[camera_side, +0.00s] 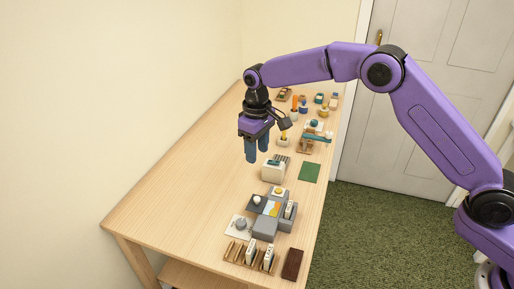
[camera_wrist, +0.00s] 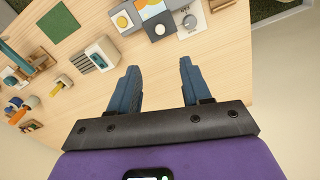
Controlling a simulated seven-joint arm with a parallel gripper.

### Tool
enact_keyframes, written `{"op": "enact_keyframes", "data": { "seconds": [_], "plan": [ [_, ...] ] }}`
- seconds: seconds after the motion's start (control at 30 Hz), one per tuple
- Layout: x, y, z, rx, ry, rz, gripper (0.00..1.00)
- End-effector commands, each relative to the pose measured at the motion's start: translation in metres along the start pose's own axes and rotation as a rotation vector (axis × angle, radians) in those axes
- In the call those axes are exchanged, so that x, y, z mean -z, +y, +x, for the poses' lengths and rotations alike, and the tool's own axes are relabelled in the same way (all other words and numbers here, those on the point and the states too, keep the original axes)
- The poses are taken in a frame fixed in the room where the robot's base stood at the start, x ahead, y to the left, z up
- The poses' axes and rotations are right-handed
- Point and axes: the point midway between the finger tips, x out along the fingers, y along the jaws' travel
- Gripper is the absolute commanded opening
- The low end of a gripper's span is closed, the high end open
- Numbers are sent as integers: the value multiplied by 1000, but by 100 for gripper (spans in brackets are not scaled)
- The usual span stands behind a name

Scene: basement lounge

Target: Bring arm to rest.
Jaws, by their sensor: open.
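My gripper (camera_side: 257,149) hangs above the wooden table (camera_side: 180,170), pointing down, with my purple arm reaching over from the right. Its two blue fingers stand apart with nothing between them. In the wrist view my gripper (camera_wrist: 161,80) is also open, and bare table shows between its fingers. It is apart from the objects in both views. A white toaster-like box (camera_side: 273,170) stands on the table to the right of and below my gripper in the side view.
A green square (camera_side: 309,172) lies near the right edge. Grey blocks (camera_side: 265,227), a wooden rack (camera_side: 240,255) and a dark brown block (camera_side: 292,264) are at the near end. Several small items and cups (camera_side: 294,115) crowd the far right. The table's left half is clear.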

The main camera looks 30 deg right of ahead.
Motion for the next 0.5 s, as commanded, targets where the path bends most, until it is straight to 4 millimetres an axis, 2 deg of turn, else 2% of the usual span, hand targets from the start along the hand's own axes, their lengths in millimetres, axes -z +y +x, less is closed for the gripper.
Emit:
{"op": "enact_keyframes", "data": {
  "seconds": [0.37, 0.5],
  "plan": [
    [-2, -1, -1, 0, 1, -4, 48],
    [-17, -11, -15, 0, 5, -36, 48]
  ]
}}
